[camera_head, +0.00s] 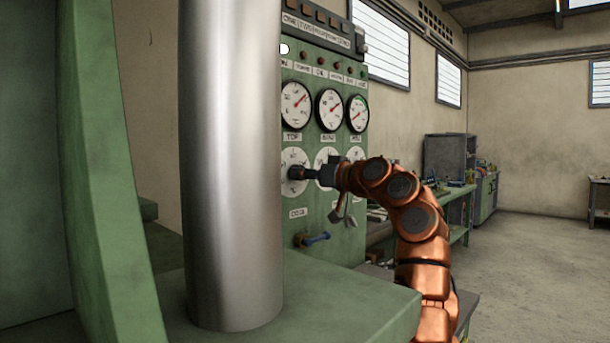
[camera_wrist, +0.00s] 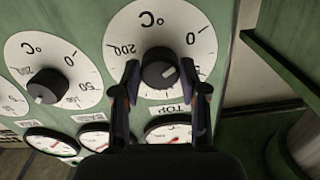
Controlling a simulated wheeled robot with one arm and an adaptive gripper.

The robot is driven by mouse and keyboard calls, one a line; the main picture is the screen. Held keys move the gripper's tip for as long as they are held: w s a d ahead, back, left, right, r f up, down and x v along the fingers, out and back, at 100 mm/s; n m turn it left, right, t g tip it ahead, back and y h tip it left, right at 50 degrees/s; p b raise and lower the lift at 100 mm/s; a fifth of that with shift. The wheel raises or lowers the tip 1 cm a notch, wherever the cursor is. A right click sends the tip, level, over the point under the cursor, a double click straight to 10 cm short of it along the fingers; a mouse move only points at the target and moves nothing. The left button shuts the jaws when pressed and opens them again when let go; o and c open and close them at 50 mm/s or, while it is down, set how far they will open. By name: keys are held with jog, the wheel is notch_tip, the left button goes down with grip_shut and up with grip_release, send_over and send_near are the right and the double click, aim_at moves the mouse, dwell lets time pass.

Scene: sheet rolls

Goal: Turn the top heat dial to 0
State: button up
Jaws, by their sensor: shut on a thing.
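The top heat dial (camera_wrist: 160,68) is a dark round knob on a white °C face, by the TOP label, in the wrist view. Its pale pointer mark points to the right in that view, seemingly between 0 and 50; the exact reading is unclear. My gripper (camera_wrist: 159,74) has its two fingers on either side of the knob and is shut on it. In the head view my gripper (camera_head: 298,173) reaches the white face of the top dial (camera_head: 294,155) from the right and hides part of the neighbouring dials.
A second dial (camera_wrist: 48,86) sits close beside it in the wrist view. Several gauges (camera_head: 295,104) are in a row above the dials in the head view. A shiny steel roll (camera_head: 232,170) stands left of the panel.

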jog(key=o, duration=1.1)
jog(key=shift+o, duration=0.2)
jog(key=v, duration=1.2)
